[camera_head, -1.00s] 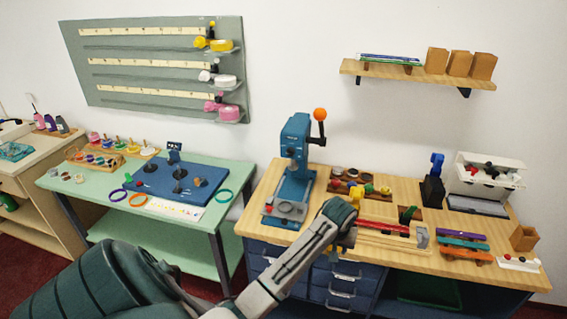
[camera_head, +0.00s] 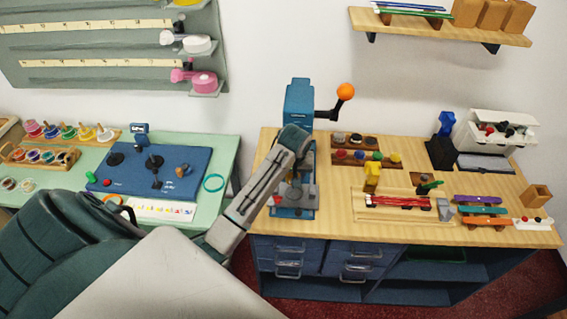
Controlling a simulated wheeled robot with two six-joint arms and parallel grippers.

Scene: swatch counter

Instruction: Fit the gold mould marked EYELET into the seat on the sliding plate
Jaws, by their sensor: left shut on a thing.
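The blue press (camera_head: 299,101) with an orange ball on its lever (camera_head: 345,92) stands at the left of the wooden counter. Its grey lower plate (camera_head: 292,202) shows at the front of its base, partly hidden by my arm. My left gripper (camera_head: 296,182) points down in front of the press, over the plate area. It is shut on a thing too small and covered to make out. I cannot tell whether that thing touches the seat. No EYELET marking is legible. My right gripper is out of view.
Two small racks with round pieces (camera_head: 367,158) stand right of the press. A yellow upright tool (camera_head: 372,178) and a wooden board with red strips (camera_head: 397,204) are close by. A green table (camera_head: 225,160) with a blue board (camera_head: 190,185) is at the left.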

